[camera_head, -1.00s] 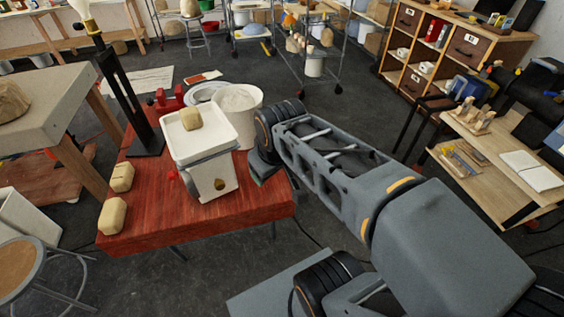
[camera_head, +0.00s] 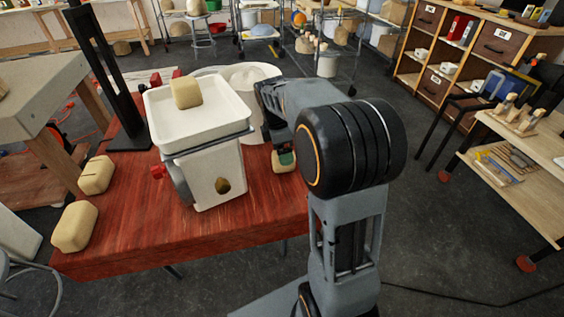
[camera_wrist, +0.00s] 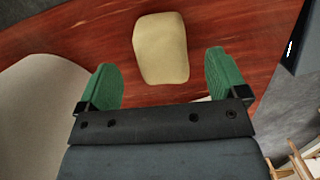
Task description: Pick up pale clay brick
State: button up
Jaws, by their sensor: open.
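A pale clay brick (camera_head: 283,162) lies on the red table, right of the scale, partly hidden by my arm. In the wrist view a pale brick (camera_wrist: 160,48) lies on the red wood ahead of and between my green fingers, apart from both. My gripper (camera_wrist: 161,76) is open and empty; in the head view its green finger (camera_head: 287,157) shows just over the brick. Another pale brick (camera_head: 186,92) sits in the white scale's tray (camera_head: 205,122). Two more, one brick (camera_head: 96,174) behind the other brick (camera_head: 74,226), lie at the table's left.
The red table (camera_head: 150,232) is bare in front of the scale. A white bucket (camera_head: 247,78) stands behind the scale, close to my gripper. A black post (camera_head: 112,70) rises at the table's back left. Shelves (camera_head: 455,55) and a wooden bench (camera_head: 500,150) stand off to the right.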

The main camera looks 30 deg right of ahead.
jog(key=shift+s+d+f+b, duration=0.1)
jog(key=shift+f+b, duration=0.1)
jog(key=shift+f, duration=1)
jog(key=shift+s+d+f+b, duration=0.1)
jog(key=shift+f+b, duration=0.1)
jog(key=shift+f, duration=0.95)
jog(key=shift+w+r, duration=0.1)
jog(key=c, duration=1.3)
